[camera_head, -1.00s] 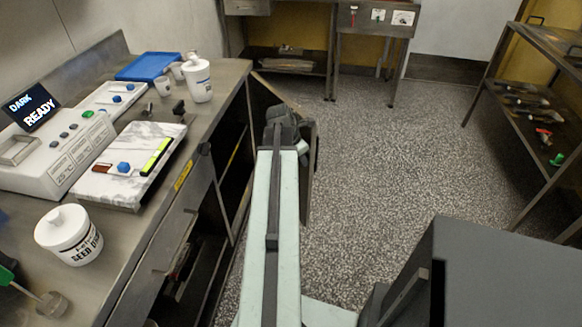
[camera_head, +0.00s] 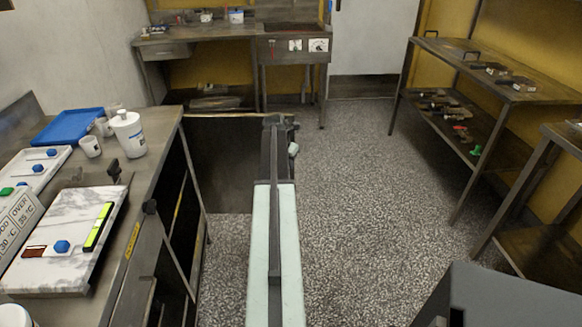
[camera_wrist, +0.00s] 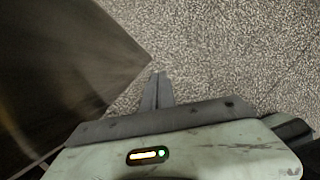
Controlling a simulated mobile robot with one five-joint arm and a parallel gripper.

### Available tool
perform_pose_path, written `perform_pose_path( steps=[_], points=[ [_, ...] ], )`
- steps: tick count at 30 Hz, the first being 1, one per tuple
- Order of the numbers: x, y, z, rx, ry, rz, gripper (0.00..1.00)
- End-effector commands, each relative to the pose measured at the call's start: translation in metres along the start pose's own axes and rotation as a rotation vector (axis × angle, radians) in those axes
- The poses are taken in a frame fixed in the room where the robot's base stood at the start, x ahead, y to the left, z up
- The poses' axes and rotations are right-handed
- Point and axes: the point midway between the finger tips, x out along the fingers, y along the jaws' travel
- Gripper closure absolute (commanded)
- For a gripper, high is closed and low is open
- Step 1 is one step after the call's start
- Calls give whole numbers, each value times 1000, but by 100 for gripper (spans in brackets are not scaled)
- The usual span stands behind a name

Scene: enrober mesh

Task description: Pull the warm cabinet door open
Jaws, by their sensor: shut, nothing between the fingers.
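The warm cabinet door (camera_head: 222,165) is a dark panel with a pale yellowish top edge. In the head view it stands swung out from the far end of the counter, roughly square to the counter front. The cabinet's dark opening (camera_head: 172,235) shows under the counter. In the wrist view the door (camera_wrist: 60,65) is a brown-grey panel at the left, with a corner close to my fingertips. My gripper (camera_wrist: 158,80) is shut and empty, pointing over the floor beside that corner. I cannot tell if they touch. In the head view my arm hides the fingertips.
The counter (camera_head: 160,150) at the left holds a marble slab (camera_head: 65,235), a blue tray (camera_head: 68,126) and white tubs (camera_head: 129,135). A metal rack (camera_head: 470,105) stands at the right. Speckled floor (camera_head: 350,190) is free between them.

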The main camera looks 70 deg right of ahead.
Motion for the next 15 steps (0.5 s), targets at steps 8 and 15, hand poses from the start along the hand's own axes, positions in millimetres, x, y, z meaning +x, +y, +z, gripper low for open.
perform_pose_path(
  steps=[8, 15],
  points=[
    [-3, 9, -7, -13, 0, 5, 100],
    [-6, 9, -15, -18, 0, 7, 100]
  ],
)
